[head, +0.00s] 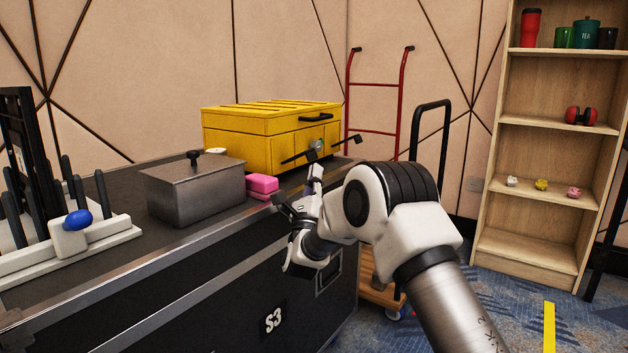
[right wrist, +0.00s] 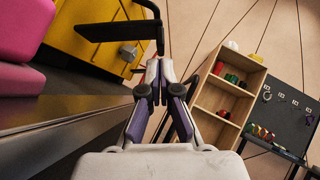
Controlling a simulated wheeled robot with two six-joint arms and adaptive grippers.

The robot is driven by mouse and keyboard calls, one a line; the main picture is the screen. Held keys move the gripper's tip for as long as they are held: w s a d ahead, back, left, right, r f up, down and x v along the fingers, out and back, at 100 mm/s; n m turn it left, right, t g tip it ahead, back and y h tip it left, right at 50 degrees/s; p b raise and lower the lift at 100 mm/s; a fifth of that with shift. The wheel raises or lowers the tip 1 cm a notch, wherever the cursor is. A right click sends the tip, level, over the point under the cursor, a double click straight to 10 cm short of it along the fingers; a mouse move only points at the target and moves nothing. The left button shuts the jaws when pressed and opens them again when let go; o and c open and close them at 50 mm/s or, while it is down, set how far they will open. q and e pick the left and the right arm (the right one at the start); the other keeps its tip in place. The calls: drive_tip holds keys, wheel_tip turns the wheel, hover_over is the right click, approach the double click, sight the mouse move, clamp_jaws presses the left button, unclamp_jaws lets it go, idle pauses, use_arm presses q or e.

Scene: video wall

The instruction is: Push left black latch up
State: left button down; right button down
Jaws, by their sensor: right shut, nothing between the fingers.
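The yellow box (head: 262,152) stands on the black case, with a black bar handle (head: 314,117) on its front. Below the handle, a thin black latch (head: 294,158) lies left of a grey knob (head: 316,145), and another black bar (head: 345,145) lies right of it. My right gripper (head: 315,172) is shut and empty, just below and in front of the latches. In the right wrist view its fingertips (right wrist: 153,76) point at the box front, below a black bar (right wrist: 112,30) and the grey knob (right wrist: 128,53). I cannot tell whether they touch. My left gripper is out of view.
A pink block (head: 262,185) and a grey metal box (head: 193,190) stand left of my right gripper on the black case (head: 120,285). A white rack (head: 100,240) with a blue knob is at far left. A red hand truck (head: 375,85) and a wooden shelf (head: 535,150) stand behind.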

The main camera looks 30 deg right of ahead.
drive_tip(key=shift+w+r, duration=0.15)
drive_tip(key=shift+r, duration=0.15)
